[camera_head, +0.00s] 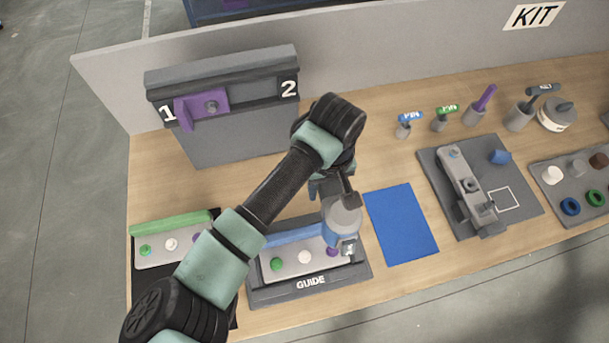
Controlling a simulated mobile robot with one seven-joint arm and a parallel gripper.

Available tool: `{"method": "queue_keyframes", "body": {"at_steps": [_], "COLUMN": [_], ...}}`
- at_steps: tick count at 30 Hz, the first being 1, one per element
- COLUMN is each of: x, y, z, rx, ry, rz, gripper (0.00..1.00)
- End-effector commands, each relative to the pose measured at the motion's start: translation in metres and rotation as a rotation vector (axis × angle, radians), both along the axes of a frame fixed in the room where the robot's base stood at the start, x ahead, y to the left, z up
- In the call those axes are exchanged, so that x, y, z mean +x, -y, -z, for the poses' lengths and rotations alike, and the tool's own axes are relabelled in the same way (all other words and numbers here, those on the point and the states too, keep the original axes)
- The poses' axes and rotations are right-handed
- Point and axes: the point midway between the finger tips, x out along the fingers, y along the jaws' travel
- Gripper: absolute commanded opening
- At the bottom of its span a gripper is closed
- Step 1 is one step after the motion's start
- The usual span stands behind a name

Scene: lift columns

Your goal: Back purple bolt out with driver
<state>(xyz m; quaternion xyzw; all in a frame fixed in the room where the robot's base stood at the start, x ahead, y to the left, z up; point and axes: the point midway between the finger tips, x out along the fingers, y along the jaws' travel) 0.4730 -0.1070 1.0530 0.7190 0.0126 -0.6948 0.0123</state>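The GUIDE block (352,272) stands at the front of the table with a blue bar along its back. A purple bolt head (332,251) shows at the right end of its grey plate, partly hidden by my gripper. A purple-handled tool (484,98), which looks like a driver, stands upright in a grey holder at the back right. My gripper (347,247) points down over the right end of the GUIDE block, beside the purple bolt. Its fingers are too small and covered to tell whether they are open or what they touch.
A green bolt (277,265) and white bolt (305,257) sit left of the purple one. A similar board with a green bar (165,223) is at left, partly behind my arm. A blue mat (401,224) lies clear at right. A numbered panel (240,135) stands behind.

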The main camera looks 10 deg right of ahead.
Motion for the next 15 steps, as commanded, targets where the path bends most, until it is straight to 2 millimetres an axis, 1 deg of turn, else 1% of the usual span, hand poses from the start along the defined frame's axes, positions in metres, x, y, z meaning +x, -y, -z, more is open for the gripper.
{"method": "queue_keyframes", "body": {"at_steps": [8,15], "x": [0.001,0.001], "y": [0.000,0.000], "z": [0.016,0.041], "rx": [-0.002,-0.003], "ry": [0.003,0.002], "rz": [0.000,0.000], "gripper": [0.00,0.00]}}
